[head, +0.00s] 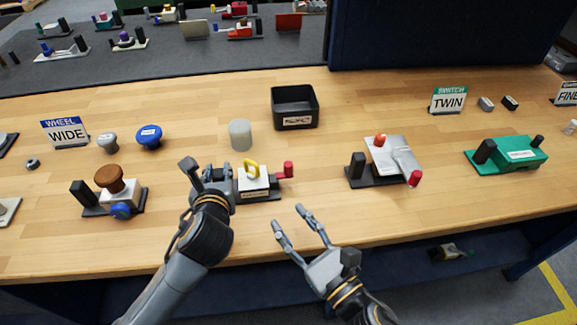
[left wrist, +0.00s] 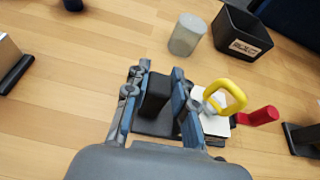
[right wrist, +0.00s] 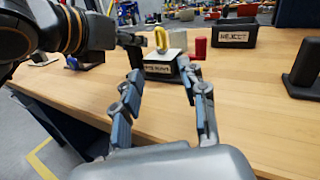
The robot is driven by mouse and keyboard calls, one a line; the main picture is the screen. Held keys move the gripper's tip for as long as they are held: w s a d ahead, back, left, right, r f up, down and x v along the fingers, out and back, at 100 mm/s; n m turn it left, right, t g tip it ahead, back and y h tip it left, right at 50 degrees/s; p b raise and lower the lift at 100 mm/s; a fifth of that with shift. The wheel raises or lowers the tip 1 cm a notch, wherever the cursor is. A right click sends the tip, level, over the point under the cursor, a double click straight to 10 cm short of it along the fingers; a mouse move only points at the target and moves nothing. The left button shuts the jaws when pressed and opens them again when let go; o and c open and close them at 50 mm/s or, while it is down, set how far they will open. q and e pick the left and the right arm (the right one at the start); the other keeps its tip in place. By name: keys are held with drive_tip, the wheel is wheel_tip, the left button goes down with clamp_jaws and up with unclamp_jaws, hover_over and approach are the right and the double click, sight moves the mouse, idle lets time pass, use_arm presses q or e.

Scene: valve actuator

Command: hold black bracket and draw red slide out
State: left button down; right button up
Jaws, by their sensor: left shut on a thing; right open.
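The valve actuator has a white block (head: 254,181) with a yellow ring handle (head: 250,169) on top and a red slide (head: 288,170) sticking out to its right. The black bracket (left wrist: 157,93) stands at the actuator's left end. My left gripper (head: 207,176) is shut on it, with one finger on each side in the left wrist view. In the head view the bracket is mostly hidden by that gripper. My right gripper (head: 290,219) is open and empty, in front of and below the actuator at the table edge. The red slide also shows in the right wrist view (right wrist: 201,48).
A black box (head: 295,107) and a grey cylinder (head: 240,135) stand behind the actuator. Another device with a red knob (head: 414,178) stands to the right, and one with a brown knob (head: 110,179) to the left. The wood between actuator and right device is clear.

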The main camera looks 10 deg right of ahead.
sight(290, 171)
drive_tip(key=w+d+m+h, duration=0.1)
drive_tip(key=d+m, duration=0.1)
drive_tip(key=w+d+m+h, duration=0.1)
drive_tip(key=w+d+h, duration=0.1)
drive_tip(key=shift+w+d+f+m+t, duration=0.1)
drive_tip(key=shift+m+t, duration=0.2)
drive_tip(key=shift+m, duration=0.1)
drive_tip(key=shift+w, duration=0.25)
drive_tip(key=x, duration=1.1)
drive_tip(key=shift+w+f, duration=0.1)
drive_tip(key=shift+w, duration=0.1)
